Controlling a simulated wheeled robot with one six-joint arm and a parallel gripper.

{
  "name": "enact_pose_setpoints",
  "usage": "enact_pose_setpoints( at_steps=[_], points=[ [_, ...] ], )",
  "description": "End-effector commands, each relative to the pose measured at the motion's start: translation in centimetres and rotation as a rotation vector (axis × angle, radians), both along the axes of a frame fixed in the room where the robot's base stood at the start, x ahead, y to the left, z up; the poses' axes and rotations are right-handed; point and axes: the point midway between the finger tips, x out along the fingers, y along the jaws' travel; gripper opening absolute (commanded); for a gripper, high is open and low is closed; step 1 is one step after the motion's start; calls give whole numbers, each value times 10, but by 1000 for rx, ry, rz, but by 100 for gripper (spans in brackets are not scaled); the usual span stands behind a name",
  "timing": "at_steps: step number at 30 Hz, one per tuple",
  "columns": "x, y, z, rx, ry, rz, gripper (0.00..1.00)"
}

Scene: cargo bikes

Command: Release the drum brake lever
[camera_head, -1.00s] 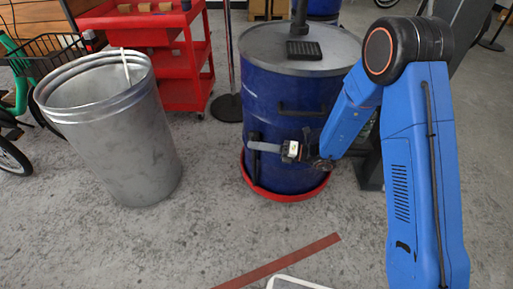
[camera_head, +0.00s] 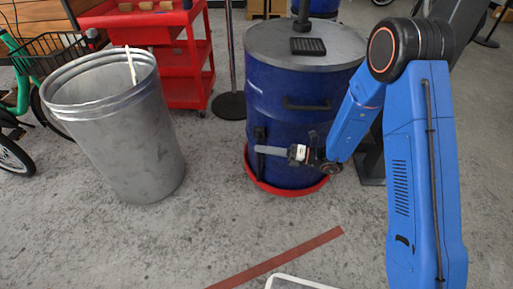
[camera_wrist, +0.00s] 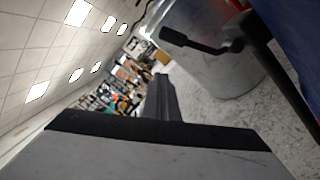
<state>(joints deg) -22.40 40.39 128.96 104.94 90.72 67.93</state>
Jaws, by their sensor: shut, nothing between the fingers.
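In the wrist view a black lever with a thick grip end (camera_wrist: 190,41) juts left from a black bar (camera_wrist: 275,65) against the blue drum. A black part (camera_head: 260,134) in the head view seems to be the same fitting, partly hidden by my fingers. My gripper (camera_head: 258,150) is shut and empty, pointing left across the drum's lower front. Its fingers (camera_wrist: 163,80) show in the wrist view below and left of the lever, apart from it.
A tall metal bin (camera_head: 125,140) stands left of the drum. Behind are a red cart (camera_head: 170,62), a post on a round black base (camera_head: 229,105) and a green bike (camera_head: 22,95).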

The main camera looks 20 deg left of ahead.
Motion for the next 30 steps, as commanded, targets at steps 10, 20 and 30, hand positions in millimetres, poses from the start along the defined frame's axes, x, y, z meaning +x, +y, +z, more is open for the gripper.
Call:
enact_pose_setpoints(
  at_steps=[10, 20, 30],
  points=[
    [7, -52, -2, 0, 1, -1, 0],
    [9, -79, -3, 0, 1, 1, 0],
    [9, -80, -3, 0, 1, 2, 0]
  ],
)
